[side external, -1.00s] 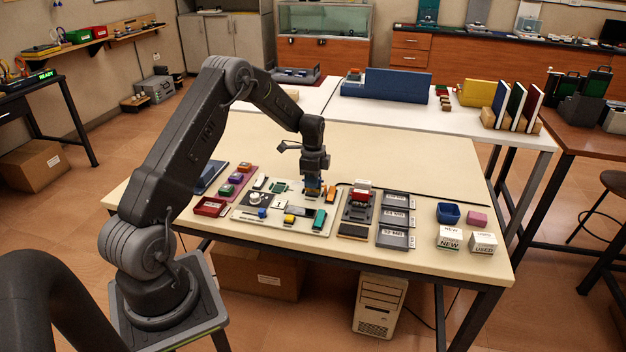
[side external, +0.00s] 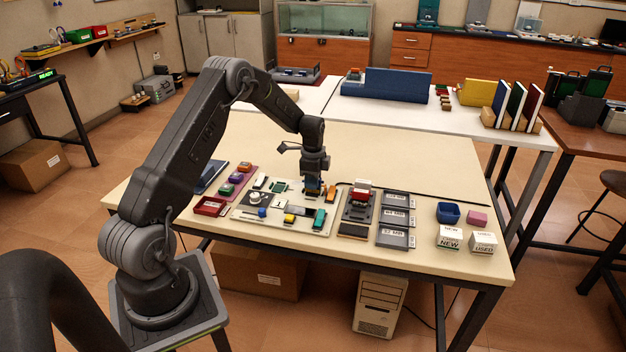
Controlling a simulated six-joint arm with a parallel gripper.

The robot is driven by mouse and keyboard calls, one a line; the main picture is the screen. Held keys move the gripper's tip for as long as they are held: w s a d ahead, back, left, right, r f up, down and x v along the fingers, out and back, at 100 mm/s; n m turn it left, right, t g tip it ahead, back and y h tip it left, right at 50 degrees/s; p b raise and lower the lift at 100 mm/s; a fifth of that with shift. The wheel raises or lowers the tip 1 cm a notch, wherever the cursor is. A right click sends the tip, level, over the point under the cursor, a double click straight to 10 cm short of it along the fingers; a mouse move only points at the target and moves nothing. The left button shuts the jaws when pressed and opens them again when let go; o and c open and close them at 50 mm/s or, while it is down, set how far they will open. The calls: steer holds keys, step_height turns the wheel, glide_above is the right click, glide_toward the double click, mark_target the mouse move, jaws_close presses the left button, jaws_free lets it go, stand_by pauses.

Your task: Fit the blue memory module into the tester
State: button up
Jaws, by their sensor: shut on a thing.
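My gripper (side external: 313,193) points down over the light board on the front table, left of the dark device. It is shut on a small blue piece (side external: 312,184), which looks like the blue memory module. The piece is small and partly hidden by the fingers, and I cannot tell whether it touches the board below. A dark device with a red and white top (side external: 360,197), perhaps the tester, stands just right of the board. An orange block (side external: 331,194) lies close to the right of my gripper.
The light board (side external: 275,226) holds several small parts, including a teal block (side external: 319,219) and a yellow one (side external: 290,218). Grey labelled trays (side external: 396,238), a blue bin (side external: 448,213) and two white boxes stand to the right.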

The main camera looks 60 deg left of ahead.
steer(key=shift+f, duration=0.45)
stand_by(0.3)
steer(key=o, duration=1.3)
steer(key=shift+o, duration=0.2)
steer(key=shift+r, duration=3.8)
